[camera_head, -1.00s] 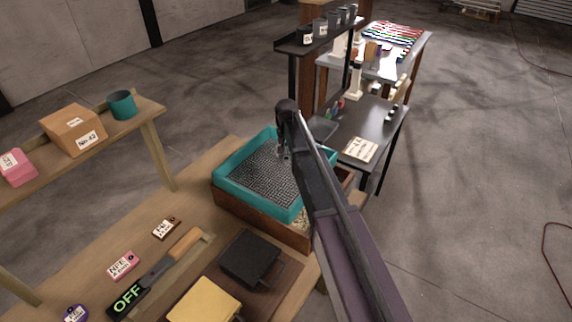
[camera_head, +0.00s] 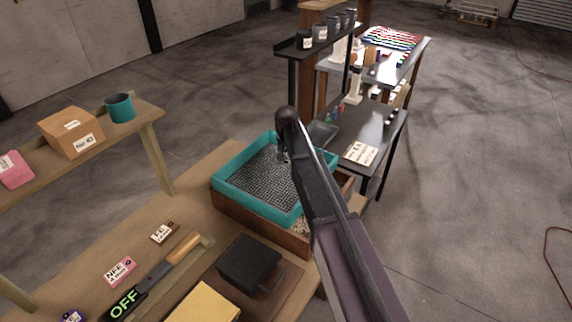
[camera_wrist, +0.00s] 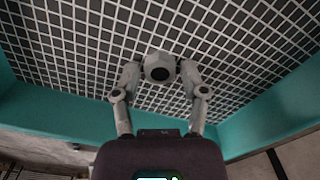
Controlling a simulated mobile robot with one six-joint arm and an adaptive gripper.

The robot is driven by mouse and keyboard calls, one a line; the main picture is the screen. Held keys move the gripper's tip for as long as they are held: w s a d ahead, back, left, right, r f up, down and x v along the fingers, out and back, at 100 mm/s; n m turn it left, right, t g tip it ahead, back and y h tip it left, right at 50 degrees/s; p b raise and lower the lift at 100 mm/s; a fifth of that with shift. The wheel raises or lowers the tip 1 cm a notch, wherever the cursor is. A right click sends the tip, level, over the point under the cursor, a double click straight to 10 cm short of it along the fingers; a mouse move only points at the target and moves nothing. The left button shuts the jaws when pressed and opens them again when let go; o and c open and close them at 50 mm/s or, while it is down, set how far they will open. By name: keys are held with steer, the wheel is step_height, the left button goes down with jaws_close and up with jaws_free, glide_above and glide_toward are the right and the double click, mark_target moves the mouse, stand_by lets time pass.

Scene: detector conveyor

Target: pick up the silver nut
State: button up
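The silver nut (camera_wrist: 160,66) shows in the wrist view, with a dark round hole facing the camera. It sits between the two fingertips of my gripper (camera_wrist: 160,76). The fingers bend inward and their tips appear to touch its left and right sides. The sieve's wire mesh (camera_wrist: 75,50) lies behind the nut; I cannot tell whether the nut touches it. In the head view my gripper (camera_head: 282,153) is low over the teal-framed sieve (camera_head: 232,166), partly hidden by my arm. The nut cannot be made out there.
The sieve rests on a wooden box (camera_head: 262,228). A dark table (camera_head: 370,135) stands beyond. The teal frame's walls (camera_wrist: 270,115) surround the mesh.

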mark_target(286, 163)
jaws_close()
steer(key=shift+r, duration=0.1)
step_height(286, 163, up, 3)
steer(key=p, duration=0.3)
steer(key=shift+r, duration=0.15)
steer(key=shift+s+r+p, duration=0.25)
steer(key=shift+s+p, duration=0.05)
steer(key=shift+p, duration=0.2)
steer(key=s, duration=1)
steer(key=s+a+r+p, duration=0.1)
steer(key=s, duration=0.4)
steer(key=shift+s, duration=0.2)
